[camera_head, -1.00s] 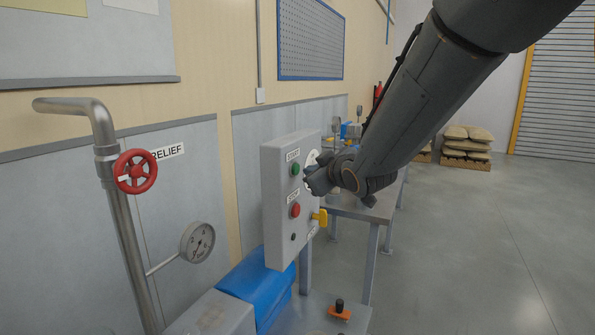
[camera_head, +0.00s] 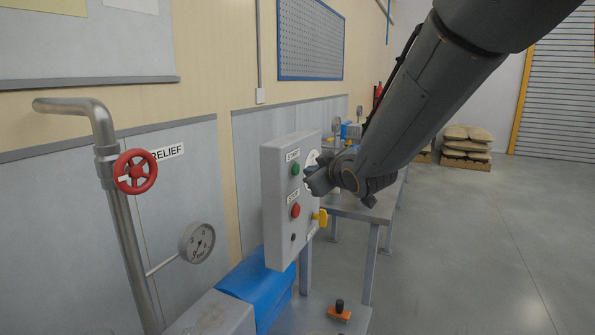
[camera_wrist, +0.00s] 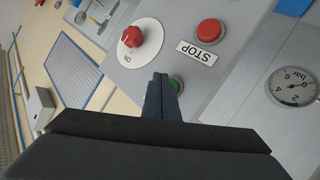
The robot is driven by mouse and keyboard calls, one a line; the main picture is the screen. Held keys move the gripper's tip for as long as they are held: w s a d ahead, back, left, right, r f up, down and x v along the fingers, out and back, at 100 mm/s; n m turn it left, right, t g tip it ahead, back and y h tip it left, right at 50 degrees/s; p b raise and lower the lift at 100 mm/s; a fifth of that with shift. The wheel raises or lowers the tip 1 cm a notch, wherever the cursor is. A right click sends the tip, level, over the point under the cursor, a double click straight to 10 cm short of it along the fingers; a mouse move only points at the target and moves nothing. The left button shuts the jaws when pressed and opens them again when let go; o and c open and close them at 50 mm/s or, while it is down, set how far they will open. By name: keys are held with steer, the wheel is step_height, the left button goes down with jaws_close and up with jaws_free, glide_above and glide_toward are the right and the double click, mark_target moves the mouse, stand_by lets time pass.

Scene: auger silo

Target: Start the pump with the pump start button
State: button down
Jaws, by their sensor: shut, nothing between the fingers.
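The green start button (camera_head: 295,169) is on the upper part of a grey control box (camera_head: 272,205), below a START label. A red stop button (camera_head: 295,210) sits lower on the same face. My gripper (camera_head: 308,180) is shut and empty, close to the box front, right of the green button. In the wrist view the shut fingertips (camera_wrist: 160,80) overlap the box face beside the green button (camera_wrist: 176,85), which is partly hidden by them. I cannot tell whether they touch the box. The red stop button also shows in the wrist view (camera_wrist: 209,33).
A red rotary knob (camera_wrist: 132,37) on a white ON plate is close to the fingers. A pressure gauge (camera_head: 197,242) and red relief wheel (camera_head: 135,171) stand left. The floor (camera_head: 480,240) at right is clear.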

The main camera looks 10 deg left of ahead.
steer(key=shift+a, duration=0.1)
stand_by(0.6)
steer(key=shift+w+a, duration=0.15)
steer(key=shift+a, duration=0.15)
steer(key=shift+w+a+b, duration=0.15)
steer(key=shift+a+b, duration=0.3)
stand_by(1.1)
steer(key=shift+d, duration=0.15)
steer(key=shift+s+d, duration=0.3)
steer(key=shift+d, duration=0.4)
steer(key=d, duration=0.1)
steer(key=s+d+p, duration=0.1)
steer(key=d, duration=0.1)
steer(key=d+p, duration=0.1)
steer(key=shift+s+d, duration=0.35)
